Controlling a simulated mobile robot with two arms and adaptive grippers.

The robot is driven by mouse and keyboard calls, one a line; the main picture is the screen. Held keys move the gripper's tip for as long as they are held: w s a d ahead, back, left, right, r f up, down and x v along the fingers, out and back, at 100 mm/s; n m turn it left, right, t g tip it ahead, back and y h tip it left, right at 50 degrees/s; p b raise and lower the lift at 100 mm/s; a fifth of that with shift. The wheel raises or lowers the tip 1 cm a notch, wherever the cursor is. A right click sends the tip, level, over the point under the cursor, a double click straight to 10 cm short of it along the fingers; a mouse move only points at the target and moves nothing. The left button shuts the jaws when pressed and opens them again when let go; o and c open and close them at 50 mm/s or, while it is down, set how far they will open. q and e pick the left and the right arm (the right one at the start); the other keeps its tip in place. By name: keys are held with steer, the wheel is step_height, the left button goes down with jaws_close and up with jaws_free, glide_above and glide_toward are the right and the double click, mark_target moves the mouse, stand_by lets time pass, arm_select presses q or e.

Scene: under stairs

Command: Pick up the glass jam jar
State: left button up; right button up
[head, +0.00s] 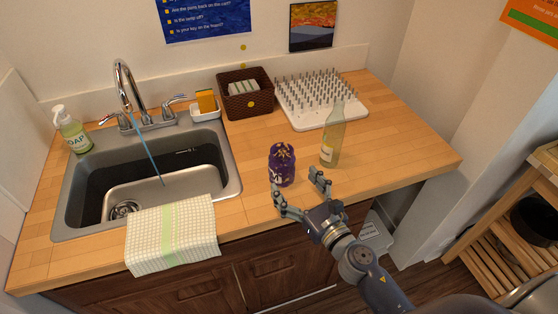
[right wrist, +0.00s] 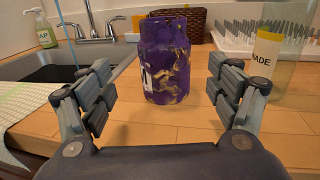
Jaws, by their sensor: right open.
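A dark purple jar (head: 282,165) with gold patches stands upright on the wooden counter, right of the sink. It also shows in the right wrist view (right wrist: 166,62), in line with the gap between the fingers and beyond their tips. My right gripper (head: 302,186) is open and empty at the counter's front edge, just in front of the jar; its spread fingers also show in the right wrist view (right wrist: 161,88). I cannot tell whether a finger touches the jar. My left gripper is not in view.
A clear bottle (head: 332,138) stands close to the jar's right. The sink (head: 232,178) with a draped towel (head: 172,235) is on the left. A brown basket (head: 233,80) and a white drying rack (head: 354,112) are behind. The counter's right end is clear.

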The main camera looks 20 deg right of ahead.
mark_target(287, 173)
steer(key=shift+w+r, duration=0.25)
steer(key=shift+w, duration=0.2)
steer(key=x, duration=0.1)
steer(key=p+x, duration=0.1)
steer(key=x, duration=0.1)
steer(key=shift+f, duration=0.2)
steer(key=x, duration=0.3)
steer(key=shift+w+d+f+p, duration=0.15)
steer(key=shift+w+p, duration=0.2)
steer(key=shift+w, duration=0.1)
steer(key=c, duration=1.3)
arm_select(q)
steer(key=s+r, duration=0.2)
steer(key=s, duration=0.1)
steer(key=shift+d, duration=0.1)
